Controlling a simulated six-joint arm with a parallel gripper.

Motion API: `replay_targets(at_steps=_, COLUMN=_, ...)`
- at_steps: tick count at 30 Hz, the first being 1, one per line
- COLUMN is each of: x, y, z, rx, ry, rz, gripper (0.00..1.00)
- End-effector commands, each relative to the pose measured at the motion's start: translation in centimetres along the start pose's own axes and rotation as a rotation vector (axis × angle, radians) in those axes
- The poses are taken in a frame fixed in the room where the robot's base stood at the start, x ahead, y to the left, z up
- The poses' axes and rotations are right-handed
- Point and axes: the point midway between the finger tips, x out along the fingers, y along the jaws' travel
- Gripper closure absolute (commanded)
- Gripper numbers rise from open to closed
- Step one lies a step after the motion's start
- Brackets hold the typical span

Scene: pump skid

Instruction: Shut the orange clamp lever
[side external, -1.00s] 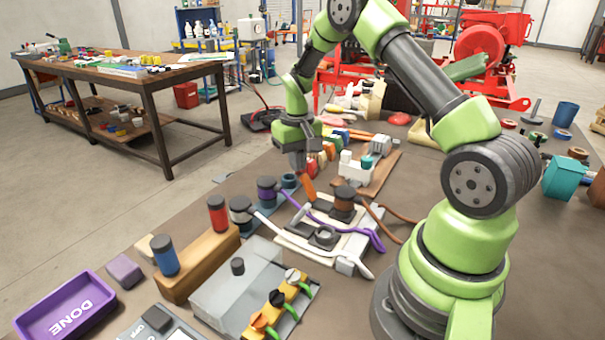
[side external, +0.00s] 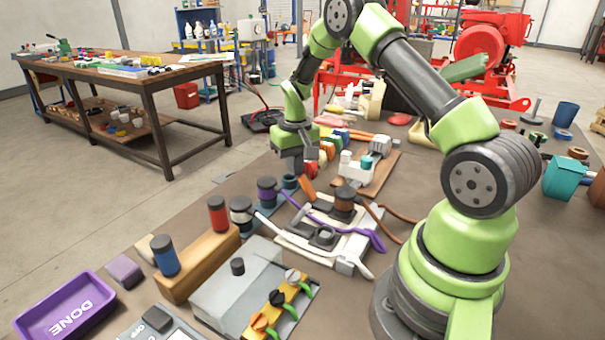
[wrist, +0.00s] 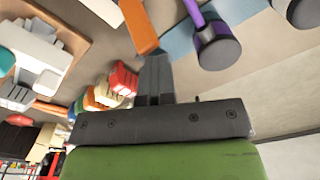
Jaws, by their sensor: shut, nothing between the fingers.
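The orange clamp lever (side external: 308,188) stands up at a tilt from the clamp fixture with white and dark parts (side external: 322,236). In the wrist view the lever (wrist: 138,26) shows as an orange bar at the top middle, with its near end by my fingertips. My gripper (side external: 297,172) is shut and empty, just to the left of and above the lever's upper end. In the wrist view the closed fingers (wrist: 155,62) point at the lever's end. I cannot tell whether they touch it.
A wooden board with white parts (side external: 365,175) lies behind to the right. Several coloured blocks (wrist: 110,88) lie close to the fingers. A purple DONE tray (side external: 65,304) is at the front left.

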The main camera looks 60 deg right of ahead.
Motion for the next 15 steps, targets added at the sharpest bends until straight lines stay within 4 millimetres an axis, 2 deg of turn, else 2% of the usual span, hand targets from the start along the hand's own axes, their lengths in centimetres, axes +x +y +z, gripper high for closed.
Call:
replay_targets(at_steps=1, x=1.7, y=0.6, z=1.2, rx=-0.011, ry=-0.045, rz=0.012, gripper=1.0)
replay_targets(at_steps=15, x=1.6, y=1.4, z=2.6, rx=-0.01, ry=-0.05, rz=0.011, gripper=1.0)
